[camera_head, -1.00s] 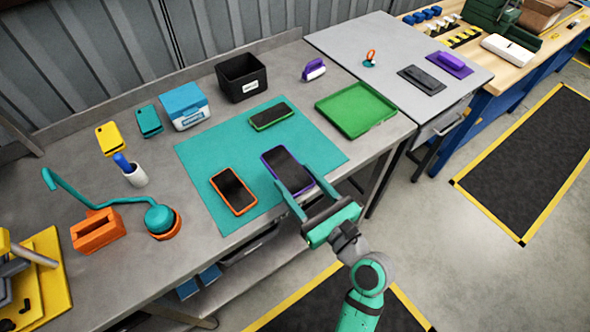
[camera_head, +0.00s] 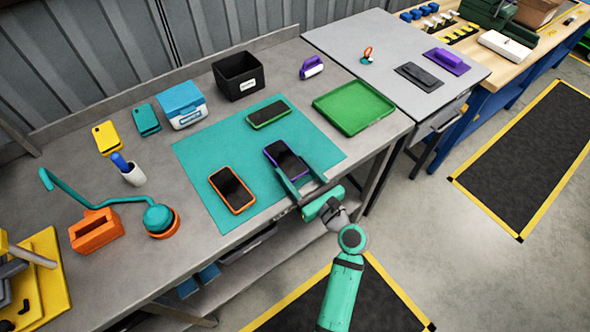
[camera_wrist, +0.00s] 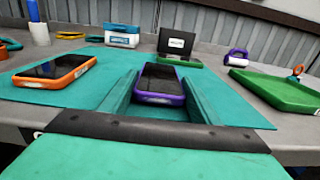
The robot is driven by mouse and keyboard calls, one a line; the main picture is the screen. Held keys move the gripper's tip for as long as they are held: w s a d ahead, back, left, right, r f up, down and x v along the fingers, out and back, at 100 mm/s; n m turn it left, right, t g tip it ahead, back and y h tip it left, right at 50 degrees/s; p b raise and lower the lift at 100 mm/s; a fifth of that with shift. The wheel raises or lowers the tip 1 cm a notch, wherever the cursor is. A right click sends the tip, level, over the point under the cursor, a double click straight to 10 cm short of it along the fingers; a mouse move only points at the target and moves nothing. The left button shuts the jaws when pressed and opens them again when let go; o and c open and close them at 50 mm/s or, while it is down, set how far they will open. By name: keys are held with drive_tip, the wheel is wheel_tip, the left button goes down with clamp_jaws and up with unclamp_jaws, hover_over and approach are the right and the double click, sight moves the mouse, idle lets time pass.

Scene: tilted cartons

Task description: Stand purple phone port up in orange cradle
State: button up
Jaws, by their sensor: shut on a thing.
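The purple phone (camera_head: 285,159) lies screen up on the teal mat (camera_head: 205,160), near its front right edge. It also shows in the wrist view (camera_wrist: 160,85), between the two green fingers. My gripper (camera_head: 296,176) is low at the front of the mat, with its fingers along the phone's two long sides, and is shut on it. The phone's near short edge with a pale label faces the wrist camera. The orange cradle (camera_head: 96,230) stands empty at the left of the table, a block with a slot on top.
An orange phone (camera_head: 232,189) lies left of the purple one, and a green phone (camera_head: 268,113) lies behind. A green tray (camera_head: 354,107) is to the right. A teal lamp (camera_head: 158,217) and a pen cup (camera_head: 134,175) stand near the cradle.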

drive_tip(key=shift+f, duration=0.25)
drive_tip(key=o, duration=1.3)
